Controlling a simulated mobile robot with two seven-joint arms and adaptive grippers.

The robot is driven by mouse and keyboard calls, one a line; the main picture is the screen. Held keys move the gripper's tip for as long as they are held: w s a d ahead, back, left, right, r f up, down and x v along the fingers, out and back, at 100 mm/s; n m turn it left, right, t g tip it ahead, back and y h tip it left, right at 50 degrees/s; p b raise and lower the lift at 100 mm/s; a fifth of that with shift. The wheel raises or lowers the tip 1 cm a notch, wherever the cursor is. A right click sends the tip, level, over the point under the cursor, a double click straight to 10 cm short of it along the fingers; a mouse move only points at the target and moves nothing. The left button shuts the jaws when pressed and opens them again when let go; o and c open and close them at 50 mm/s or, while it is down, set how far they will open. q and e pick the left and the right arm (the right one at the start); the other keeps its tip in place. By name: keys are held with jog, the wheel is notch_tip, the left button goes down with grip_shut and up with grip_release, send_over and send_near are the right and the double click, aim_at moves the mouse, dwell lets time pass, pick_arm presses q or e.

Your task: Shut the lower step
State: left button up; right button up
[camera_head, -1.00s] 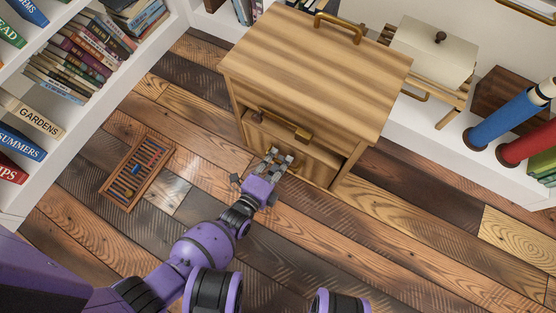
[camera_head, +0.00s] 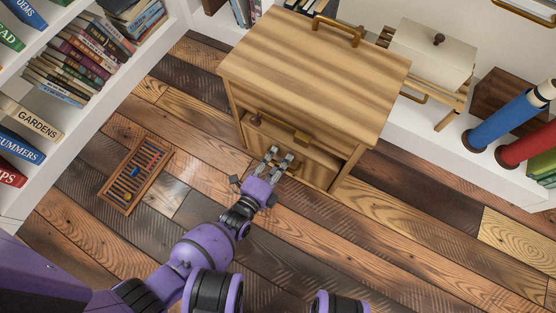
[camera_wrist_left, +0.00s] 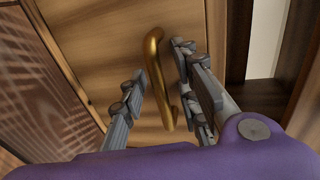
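The wooden step cabinet (camera_head: 310,65) stands on the plank floor, with a brass handle on its top. Low on its front is the lower step's wooden panel (camera_head: 318,170), partly hidden by my left gripper; I cannot tell exactly how far it stands out. A brass bar handle (camera_head: 290,132) and a round knob show above the gripper. My left gripper (camera_head: 276,157) is at this front. In the left wrist view a brass handle (camera_wrist_left: 158,80) lies between the open fingers of the left gripper (camera_wrist_left: 162,95), against a wooden panel; contact is unclear. My right gripper is out of view.
A small slatted wooden frame with coloured beads (camera_head: 137,172) lies on the floor at left. Bookshelves (camera_head: 75,60) line the left side. A cream box (camera_head: 432,52) and blue and red rolls (camera_head: 508,118) stand at right. The floor at front right is clear.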

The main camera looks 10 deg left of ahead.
pick_arm(q)
jog(key=v, duration=1.2)
